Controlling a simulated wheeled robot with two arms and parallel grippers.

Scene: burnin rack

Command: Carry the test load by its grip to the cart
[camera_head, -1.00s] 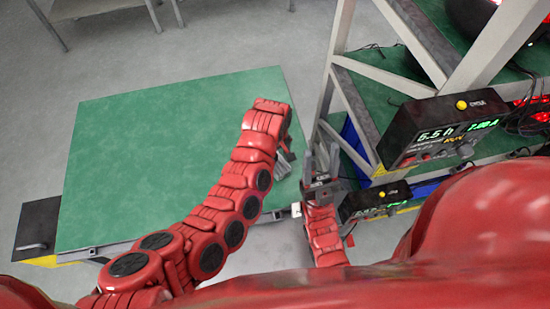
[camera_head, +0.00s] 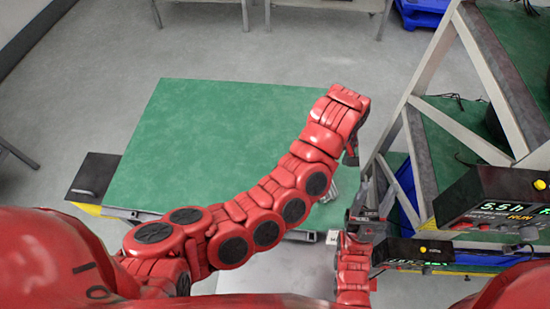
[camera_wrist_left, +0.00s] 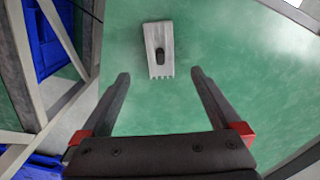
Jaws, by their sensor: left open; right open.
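The test load, a pale grey finned block with a dark grip (camera_wrist_left: 160,58), lies on a green surface in the left wrist view. My left gripper (camera_wrist_left: 160,75) is open, its two dark fingers apart with the load just beyond their tips and nothing between them. In the head view the load (camera_head: 331,192) is partly hidden behind my left arm, near the right edge of the green-topped cart (camera_head: 210,120). The left gripper is mostly hidden there by its own wrist. My right gripper (camera_head: 368,200) is open, low beside the cart's right edge and near the rack.
A metal rack (camera_head: 428,165) with green shelves stands close on the right. It carries dark units with lit displays (camera_head: 500,205). Blue bins (camera_wrist_left: 50,35) show by the rack. Clear grey floor (camera_head: 230,50) lies beyond the cart.

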